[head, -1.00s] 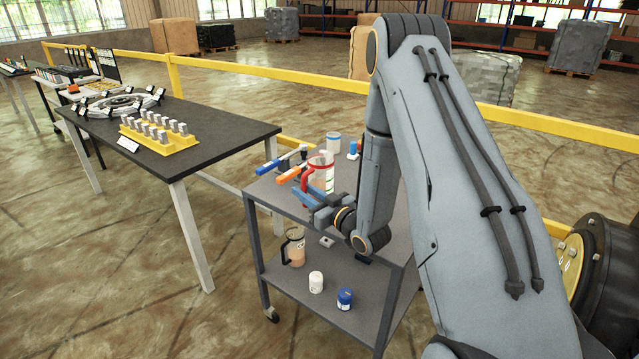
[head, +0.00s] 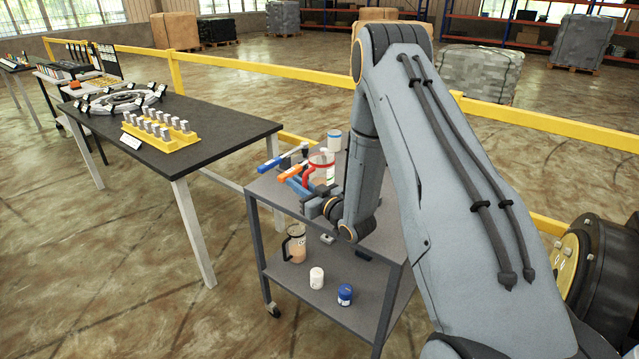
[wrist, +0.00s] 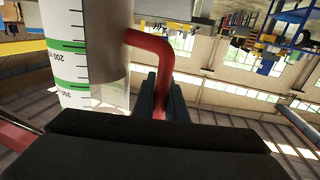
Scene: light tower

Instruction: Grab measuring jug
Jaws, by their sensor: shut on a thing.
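The measuring jug (head: 329,173) is clear with a red handle and red rim, above the top of the grey cart. In the wrist view the jug (wrist: 85,60) shows green bands and black scale marks, close on the left. Its red handle (wrist: 150,42) runs down between the two dark fingers of my gripper (wrist: 161,95). My gripper (head: 308,188) is shut on this handle. Fingers and arm hide part of the jug, and I cannot tell whether its base touches the cart top.
The cart (head: 268,189) also holds a blue-lidded container (head: 334,140) and blue and orange-handled tools (head: 272,164) close beside the jug. Its lower shelf has a brown-filled jug (head: 296,246), a white jar (head: 317,278) and a blue jar (head: 345,294). A black table (head: 225,130) stands left.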

